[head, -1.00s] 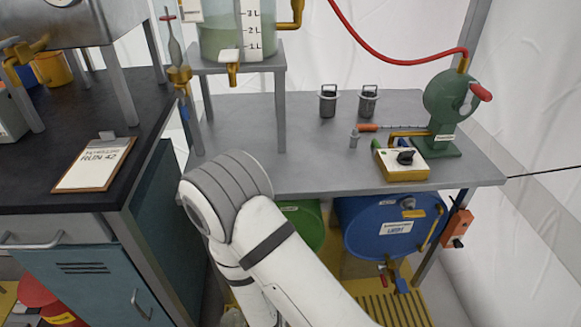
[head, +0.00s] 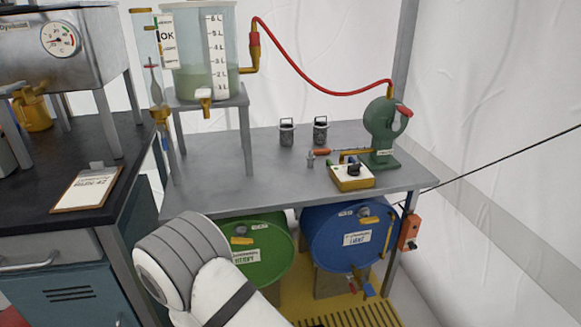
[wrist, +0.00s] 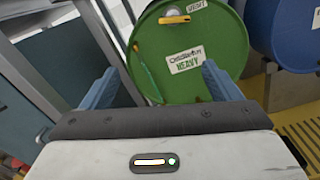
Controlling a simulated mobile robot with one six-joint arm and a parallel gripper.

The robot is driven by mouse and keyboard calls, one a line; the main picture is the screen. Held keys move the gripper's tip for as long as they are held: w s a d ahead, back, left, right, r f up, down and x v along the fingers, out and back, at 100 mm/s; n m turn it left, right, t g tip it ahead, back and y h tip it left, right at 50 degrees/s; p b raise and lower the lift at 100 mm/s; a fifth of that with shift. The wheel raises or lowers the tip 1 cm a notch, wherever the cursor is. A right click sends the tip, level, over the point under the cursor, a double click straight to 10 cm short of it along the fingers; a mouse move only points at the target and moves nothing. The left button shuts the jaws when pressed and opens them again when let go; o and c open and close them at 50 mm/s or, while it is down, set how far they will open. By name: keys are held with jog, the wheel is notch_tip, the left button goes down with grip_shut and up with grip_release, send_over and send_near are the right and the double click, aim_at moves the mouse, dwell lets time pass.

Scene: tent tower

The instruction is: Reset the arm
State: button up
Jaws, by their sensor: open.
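My arm (head: 185,262) shows at the bottom left of the head view, white with grey bands, in front of the bench's lower left. My gripper (wrist: 158,80) shows in the wrist view with two blue fingers spread apart and nothing between them. It faces the green drum (wrist: 187,50), which has a label with the word HEAVY and lies beyond the fingers. In the head view my gripper itself is out of sight.
A grey bench (head: 300,172) holds a green pump (head: 381,130), a yellow control box (head: 351,177) and two small metal canisters. A blue drum (head: 345,235) is below it. A dark-topped cabinet (head: 40,190) with a clipboard (head: 88,188) stands left. A red hose (head: 330,92) runs above.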

jog(key=w+d+r+m+g+p, duration=0.2)
jog(key=d+r+m+g+p, duration=0.15)
jog(key=r+m, duration=0.3)
jog(key=w+d+r+m+g+h+p, duration=0.1)
jog(key=w+d+r+m+g+p, duration=0.15)
jog(key=r+m+p, duration=0.45)
jog(key=w+d+r+m+g+p, duration=0.2)
jog(key=d+r+m, duration=0.25)
jog(key=r, duration=0.35)
jog(key=s+d+r+m+g+h+p, duration=0.3)
jog(key=s+d+r+m+g+p, duration=0.4)
jog(key=s+d+r+m, duration=1)
notch_tip(320, 180, up, 5)
jog(key=s+d+p, duration=0.1)
jog(key=s+p, duration=0.1)
jog(key=p, duration=0.1)
jog(key=shift+d+f+m, duration=0.2)
jog(key=shift+d+m, duration=0.05)
jog(key=shift+m, duration=0.05)
jog(key=shift+c, duration=0.4)
